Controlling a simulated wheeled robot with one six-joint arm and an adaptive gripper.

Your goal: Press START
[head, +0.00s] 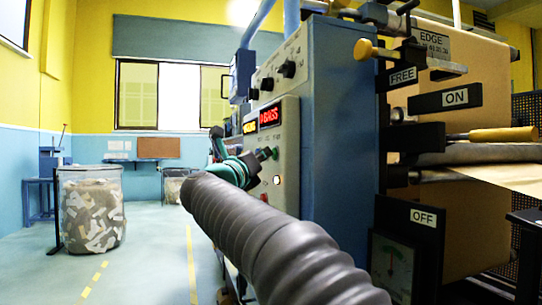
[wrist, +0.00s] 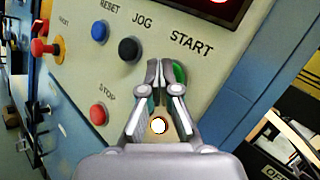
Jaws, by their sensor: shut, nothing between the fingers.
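The green button (wrist: 180,72) is in the wrist view, below and left of the printed START label (wrist: 192,43) on the pale control panel (wrist: 225,85). My gripper (wrist: 160,70) is shut and empty, its fingertips just left of the green button and overlapping its left edge. I cannot tell whether they touch it. In the head view the panel (head: 287,150) is on the blue machine, with my teal and dark wrist close in front of it. My arm hides part of the panel there.
A black JOG button (wrist: 129,50), a blue RESET button (wrist: 100,31), a red STOP button (wrist: 98,114) and a red knob on yellow (wrist: 40,47) surround the gripper. A white lamp (wrist: 158,126) glows below. A clear bin (head: 91,210) stands on open floor at left.

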